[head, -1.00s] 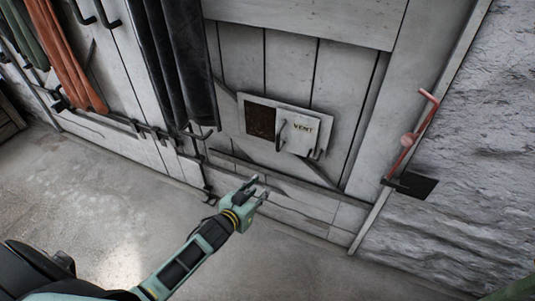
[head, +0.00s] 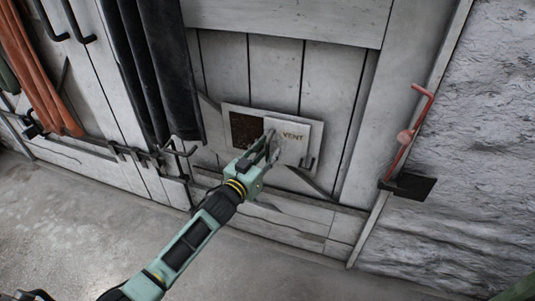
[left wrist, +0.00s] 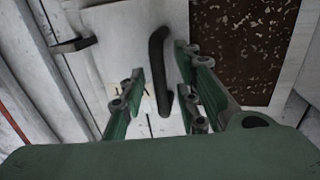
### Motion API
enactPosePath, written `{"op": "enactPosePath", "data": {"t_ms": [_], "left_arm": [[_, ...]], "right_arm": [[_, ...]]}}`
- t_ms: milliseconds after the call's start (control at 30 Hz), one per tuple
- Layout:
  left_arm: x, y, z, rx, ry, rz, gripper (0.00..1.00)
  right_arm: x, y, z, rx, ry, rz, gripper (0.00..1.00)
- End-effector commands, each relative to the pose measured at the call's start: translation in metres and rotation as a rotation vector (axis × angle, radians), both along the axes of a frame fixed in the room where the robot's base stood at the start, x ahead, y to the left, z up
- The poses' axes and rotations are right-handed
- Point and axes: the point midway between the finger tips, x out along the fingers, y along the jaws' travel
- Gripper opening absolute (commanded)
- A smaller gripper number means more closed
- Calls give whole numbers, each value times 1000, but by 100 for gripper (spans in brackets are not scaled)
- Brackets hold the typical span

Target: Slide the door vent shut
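The door vent's white sliding plate (head: 296,151), marked VENT, stands at the right side of its frame. A brown speckled opening (head: 243,129) is uncovered at its left in the head view. In the left wrist view the opening (left wrist: 240,45) is on the right and the plate (left wrist: 115,45) on the left. My left gripper (head: 272,141) is at the plate's dark bar handle (left wrist: 158,65). In the left wrist view its two fingers (left wrist: 160,92) are open, one on each side of the handle, with gaps visible. My right gripper is not in view.
A small dark hook or stop (head: 309,163) sits at the plate's lower right. Dark hanging coats (head: 160,75) and an orange one (head: 35,65) are on the left. A red lever (head: 407,135) is on the right. The floor in front (head: 60,215) is clear.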

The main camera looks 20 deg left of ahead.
Motion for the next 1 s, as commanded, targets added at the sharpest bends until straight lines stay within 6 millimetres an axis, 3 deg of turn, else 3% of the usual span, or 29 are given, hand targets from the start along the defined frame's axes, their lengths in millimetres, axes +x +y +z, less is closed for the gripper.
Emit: {"op": "enactPosePath", "data": {"t_ms": [267,600,1000], "left_arm": [[2,0,0,0,0,0,29],[1,0,0,-1,0,0,0],[1,-1,-1,-3,2,0,0]], "right_arm": [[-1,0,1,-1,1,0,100],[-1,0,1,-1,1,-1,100],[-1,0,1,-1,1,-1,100]]}}
